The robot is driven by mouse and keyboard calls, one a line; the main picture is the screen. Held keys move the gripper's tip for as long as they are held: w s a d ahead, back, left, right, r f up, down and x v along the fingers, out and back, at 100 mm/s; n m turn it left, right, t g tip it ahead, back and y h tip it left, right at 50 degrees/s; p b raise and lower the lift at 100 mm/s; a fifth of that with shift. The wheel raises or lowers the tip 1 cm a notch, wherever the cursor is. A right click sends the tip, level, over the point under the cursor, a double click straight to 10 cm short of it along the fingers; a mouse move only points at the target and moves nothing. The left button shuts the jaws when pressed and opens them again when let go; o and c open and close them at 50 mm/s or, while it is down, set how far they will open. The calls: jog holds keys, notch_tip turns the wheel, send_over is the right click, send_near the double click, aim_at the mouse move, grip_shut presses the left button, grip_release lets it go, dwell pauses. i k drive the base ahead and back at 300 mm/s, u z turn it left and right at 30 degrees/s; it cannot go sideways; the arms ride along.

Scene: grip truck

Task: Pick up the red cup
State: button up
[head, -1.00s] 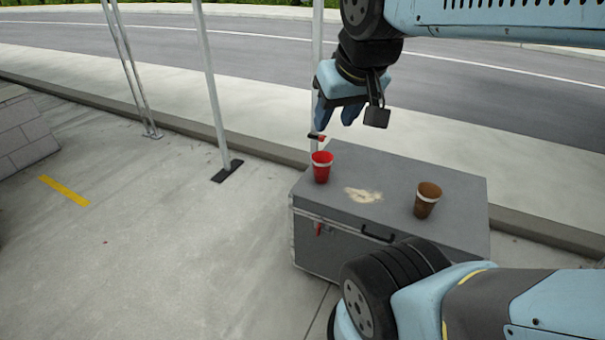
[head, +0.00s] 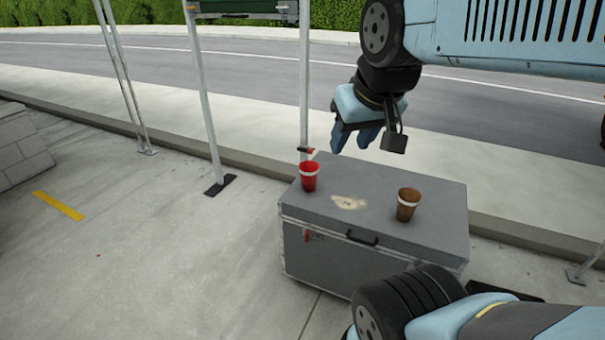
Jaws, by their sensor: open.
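A red cup (head: 309,177) with a pale band near its rim stands upright on the left part of a grey case top (head: 375,217). My gripper (head: 355,142) is above the case, up and to the right of the red cup in the picture. Its blue fingers point down, are open and hold nothing. The gripper is apart from the cup.
A brown cup (head: 408,204) with a pale band stands on the right part of the case. A pale stain (head: 348,202) lies between the cups. A metal pole (head: 304,85) rises behind the red cup; another pole (head: 204,100) stands left.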

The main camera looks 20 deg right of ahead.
aim_at(309, 170)
jog(key=i, duration=0.85)
jog(key=u, duration=0.05)
